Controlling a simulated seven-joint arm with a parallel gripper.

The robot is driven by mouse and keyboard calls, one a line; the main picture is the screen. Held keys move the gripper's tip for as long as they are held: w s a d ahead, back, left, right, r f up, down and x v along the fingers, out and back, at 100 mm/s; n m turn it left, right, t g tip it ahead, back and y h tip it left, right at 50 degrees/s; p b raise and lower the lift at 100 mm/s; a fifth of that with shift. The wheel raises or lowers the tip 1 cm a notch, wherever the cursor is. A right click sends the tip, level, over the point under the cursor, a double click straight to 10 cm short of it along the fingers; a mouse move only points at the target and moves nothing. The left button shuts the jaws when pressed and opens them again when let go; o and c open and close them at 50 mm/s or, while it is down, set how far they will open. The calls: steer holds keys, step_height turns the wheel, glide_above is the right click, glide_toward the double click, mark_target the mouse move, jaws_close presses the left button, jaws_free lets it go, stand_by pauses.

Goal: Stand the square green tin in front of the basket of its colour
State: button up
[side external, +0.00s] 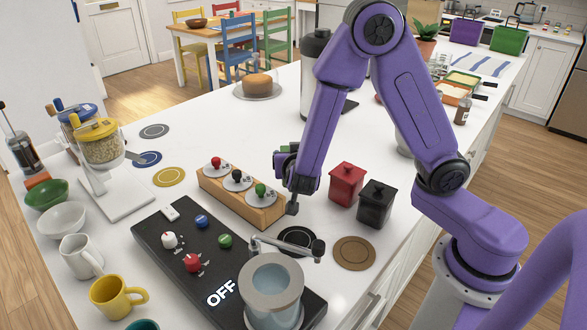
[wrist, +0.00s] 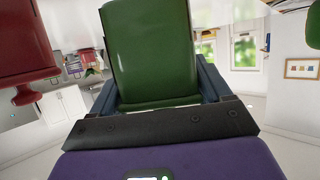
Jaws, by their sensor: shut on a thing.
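The square green tin (wrist: 152,50) fills the upper middle of the wrist view. My gripper (wrist: 158,88) is shut on it, with dark fingers along its two sides. The green basket (side external: 509,40) stands at the far back right, beside a purple basket (side external: 469,32). A square red tin (side external: 347,184) and a square black tin (side external: 376,204) stand on the counter to the right of my gripper.
The wooden block (side external: 241,196) with several coloured knobs is close by my gripper. A black control panel (side external: 160,235) lies in front. A cake plate (side external: 258,96), a tall dispenser (side external: 316,75), trays (side external: 462,78) and a brown bottle (side external: 465,110) stand farther back.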

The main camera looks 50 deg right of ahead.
steer(key=shift+w+f, duration=0.2)
steer(key=shift+f, duration=1.6)
steer(key=shift+f, duration=0.15)
steer(key=o, duration=1.1)
steer(key=shift+o, duration=0.2)
steer(key=shift+s+a+r, duration=0.1)
steer(key=shift+a+r, duration=0.1)
steer(key=shift+r, duration=0.05)
steer(key=v, duration=1.1)
steer(key=shift+s, duration=0.2)
